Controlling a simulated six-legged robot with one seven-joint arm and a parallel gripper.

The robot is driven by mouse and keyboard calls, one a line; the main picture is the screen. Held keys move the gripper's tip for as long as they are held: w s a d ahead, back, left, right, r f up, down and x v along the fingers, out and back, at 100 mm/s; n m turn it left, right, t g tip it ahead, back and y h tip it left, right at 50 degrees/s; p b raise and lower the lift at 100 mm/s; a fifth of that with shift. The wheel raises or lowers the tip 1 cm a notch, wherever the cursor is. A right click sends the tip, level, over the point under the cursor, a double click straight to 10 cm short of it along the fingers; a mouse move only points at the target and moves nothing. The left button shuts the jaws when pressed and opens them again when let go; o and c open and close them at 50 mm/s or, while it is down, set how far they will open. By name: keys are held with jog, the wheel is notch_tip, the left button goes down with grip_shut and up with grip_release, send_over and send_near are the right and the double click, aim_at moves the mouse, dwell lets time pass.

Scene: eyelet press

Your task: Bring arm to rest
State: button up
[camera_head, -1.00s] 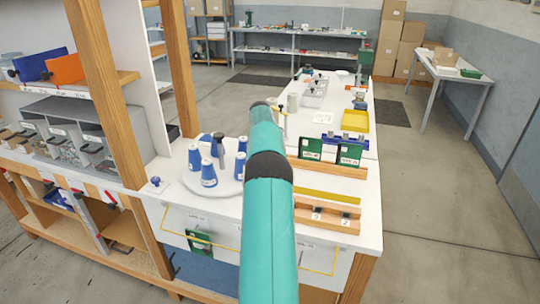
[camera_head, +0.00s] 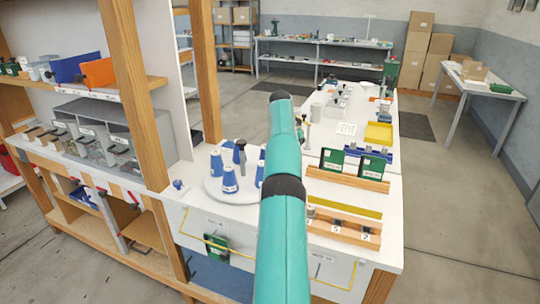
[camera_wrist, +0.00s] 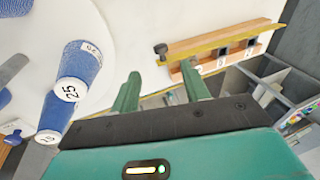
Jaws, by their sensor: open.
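In the wrist view my gripper (camera_wrist: 160,84) is open, with its two green fingers apart and nothing between them. It is above the white bench top (camera_wrist: 130,25), with blue cones (camera_wrist: 77,72) to its left and a wooden slotted block (camera_wrist: 225,52) ahead and to the right. In the head view my teal arm reaches forward over the bench (camera_head: 215,206), and its end and the gripper are hidden behind the arm's links.
On the bench stand a round white turntable (camera_head: 215,190) with several blue cones, the numbered wooden block (camera_head: 343,228), green cards in a wooden holder (camera_head: 347,179) and a yellow tray (camera_head: 379,133). Wooden posts (camera_head: 138,95) and a shelf rise at left. Open floor (camera_head: 455,200) lies right.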

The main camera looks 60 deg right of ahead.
jog(key=w+a+r+m+t+h, duration=0.15)
jog(key=w+a+r+m, duration=0.25)
jog(key=w+a+r, duration=0.85)
jog(key=a+r+m+t+h, duration=0.1)
jog(key=a+r+m+t, duration=0.15)
jog(key=a, duration=1.15)
jog(key=a+r+m+t+h, duration=0.1)
jog(key=a+r+m, duration=0.3)
jog(key=a, duration=1.1)
jog(key=s+a+f+m+t+y, duration=0.1)
jog(key=s+a+f+m, duration=0.3)
jog(key=s+a, duration=0.4)
jog(key=s+a+f+m+t+y, duration=0.1)
jog(key=s+a+f+m+t, duration=0.1)
jog(key=s+a+f+m, duration=0.3)
jog(key=s+a+f, duration=0.1)
jog(key=s+a, duration=0.3)
jog(key=a, duration=0.5)
jog(key=shift+s+f+t, duration=0.15)
jog(key=shift+f+t, duration=0.1)
jog(key=shift+t, duration=0.15)
